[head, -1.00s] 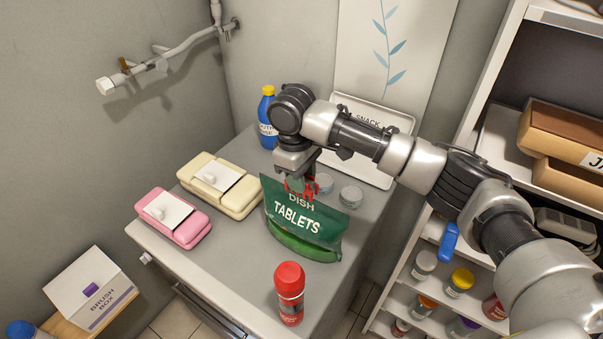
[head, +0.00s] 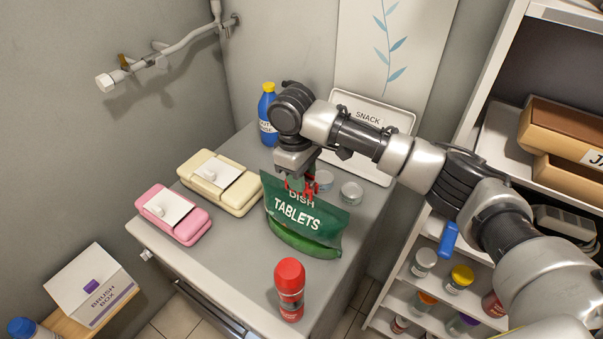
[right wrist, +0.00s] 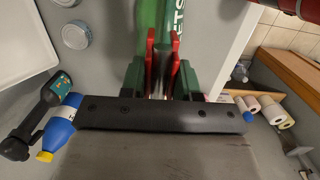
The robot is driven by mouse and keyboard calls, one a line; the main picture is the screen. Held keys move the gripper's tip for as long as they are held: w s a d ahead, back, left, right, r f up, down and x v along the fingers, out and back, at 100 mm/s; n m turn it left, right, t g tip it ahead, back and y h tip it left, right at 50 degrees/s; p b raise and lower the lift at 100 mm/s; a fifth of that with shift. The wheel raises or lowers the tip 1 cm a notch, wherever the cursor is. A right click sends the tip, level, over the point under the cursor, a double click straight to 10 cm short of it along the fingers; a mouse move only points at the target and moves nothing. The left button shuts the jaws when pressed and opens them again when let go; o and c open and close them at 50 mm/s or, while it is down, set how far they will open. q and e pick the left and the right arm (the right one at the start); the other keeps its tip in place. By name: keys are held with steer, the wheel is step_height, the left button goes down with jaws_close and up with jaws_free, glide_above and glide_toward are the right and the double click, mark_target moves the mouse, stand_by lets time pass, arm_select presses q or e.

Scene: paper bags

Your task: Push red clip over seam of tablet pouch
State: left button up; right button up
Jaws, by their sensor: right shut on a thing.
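The green tablet pouch (head: 305,220), lettered "DISH TABLETS", stands on the grey cabinet top, its top edge facing up. My right gripper (head: 301,188) points down at the pouch's top edge and is shut on the red clip (head: 311,186). In the right wrist view, the clip's two red sides (right wrist: 175,52) show between the gripper fingers (right wrist: 161,70), with the green pouch (right wrist: 150,14) just beyond. The clip is at the pouch's top edge; how far it sits over the seam is hidden by the fingers. My left gripper is not in view.
A red-capped bottle (head: 290,289) stands at the front edge. A pink case (head: 185,228) and a cream case (head: 240,200) lie to the left. A blue bottle (head: 267,125), small tins (head: 351,193) and a snack tray (head: 395,145) are behind.

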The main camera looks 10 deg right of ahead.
steer(key=shift+f, duration=1.3)
stand_by(0.4)
steer(key=o, duration=1)
steer(key=shift+r, duration=0.1)
